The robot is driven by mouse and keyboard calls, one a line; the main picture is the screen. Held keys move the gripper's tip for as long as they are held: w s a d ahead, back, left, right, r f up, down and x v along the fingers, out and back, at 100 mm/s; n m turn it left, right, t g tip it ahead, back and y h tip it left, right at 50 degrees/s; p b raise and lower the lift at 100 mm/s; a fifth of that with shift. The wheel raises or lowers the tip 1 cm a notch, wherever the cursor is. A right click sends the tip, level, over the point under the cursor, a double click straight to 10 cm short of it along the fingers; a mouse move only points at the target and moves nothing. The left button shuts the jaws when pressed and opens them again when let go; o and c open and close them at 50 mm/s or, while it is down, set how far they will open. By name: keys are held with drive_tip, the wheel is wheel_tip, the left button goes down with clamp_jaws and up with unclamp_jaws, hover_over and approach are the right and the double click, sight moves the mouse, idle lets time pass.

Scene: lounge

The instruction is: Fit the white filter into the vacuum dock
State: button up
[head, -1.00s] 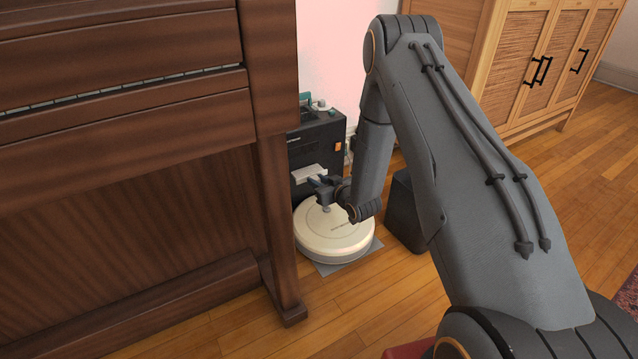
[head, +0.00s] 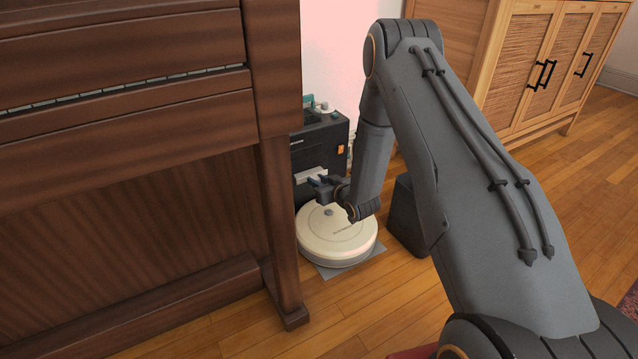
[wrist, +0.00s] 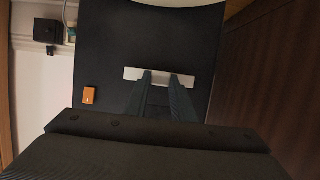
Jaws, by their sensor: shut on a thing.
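The white filter (head: 312,173) is a pale bar at the front of the black vacuum dock (head: 325,141). In the wrist view the filter (wrist: 132,73) lies across the fingertips, level with the dock's dark front (wrist: 115,45). My gripper (head: 318,183) is shut on the filter; in the wrist view both fingers (wrist: 165,82) meet its near edge. The slot is not visible, and I cannot tell how far the filter is inside the dock.
A round white robot vacuum (head: 337,236) sits on a grey mat (head: 350,262) below my gripper. A dark wooden piano (head: 272,190) stands close on the left. A wooden cabinet (head: 545,60) is at the back right. Open floor (head: 540,165) lies to the right.

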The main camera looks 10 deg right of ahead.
sight(313, 176)
drive_tip(key=shift+w+a+b, duration=0.25)
drive_tip(key=shift+w+b, duration=0.05)
drive_tip(key=shift+w, duration=0.5)
drive_tip(key=shift+w+a+b, duration=0.25)
drive_tip(key=shift+w, duration=0.55)
drive_tip(key=o, duration=1.1)
drive_tip(key=shift+o, duration=0.2)
drive_tip(key=p+v, duration=0.5)
drive_tip(key=v, duration=0.1)
idle(0.6)
